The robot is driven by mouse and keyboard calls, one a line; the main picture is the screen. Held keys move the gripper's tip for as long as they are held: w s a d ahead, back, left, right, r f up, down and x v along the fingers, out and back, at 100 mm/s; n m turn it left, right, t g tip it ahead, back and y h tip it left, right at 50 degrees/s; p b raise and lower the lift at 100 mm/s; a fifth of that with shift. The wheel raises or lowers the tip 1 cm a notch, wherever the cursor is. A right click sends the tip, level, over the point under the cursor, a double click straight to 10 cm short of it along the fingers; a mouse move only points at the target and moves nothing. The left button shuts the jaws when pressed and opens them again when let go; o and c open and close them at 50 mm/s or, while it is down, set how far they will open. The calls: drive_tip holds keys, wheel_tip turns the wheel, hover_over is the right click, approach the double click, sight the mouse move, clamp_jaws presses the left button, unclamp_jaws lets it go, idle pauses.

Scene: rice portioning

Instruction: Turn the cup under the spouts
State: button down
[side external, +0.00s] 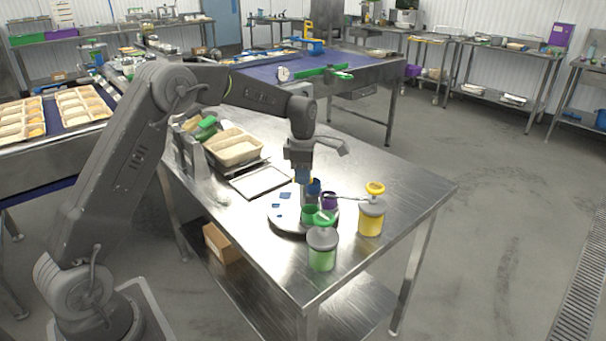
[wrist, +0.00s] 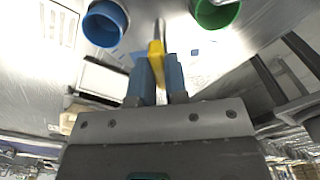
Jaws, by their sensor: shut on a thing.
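My gripper (wrist: 160,75) points down over a round metal turntable (side external: 287,228), and is shut on a yellow piece (wrist: 156,62) with a thin metal shaft beyond it. What the shaft joins is not clear. A blue cup (side external: 314,186) stands close to my gripper; it also shows in the wrist view (wrist: 104,24). A green cup (side external: 309,213) and a purple cup (side external: 329,200) stand on the near and right parts of the turntable. The wrist view shows a green cup (wrist: 216,12) too. The cups' contents are hidden.
A pale flat tray (side external: 260,182) and a beige bin (side external: 236,149) lie behind left. The table's right part is clear.

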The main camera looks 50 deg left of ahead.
drive_tip(key=shift+r+n, duration=0.1)
drive_tip(key=shift+n, duration=2.5)
drive_tip(key=c, duration=1.1)
unclamp_jaws()
drive_tip(key=shift+c, duration=0.2)
wheel_tip(320, 180, up, 14)
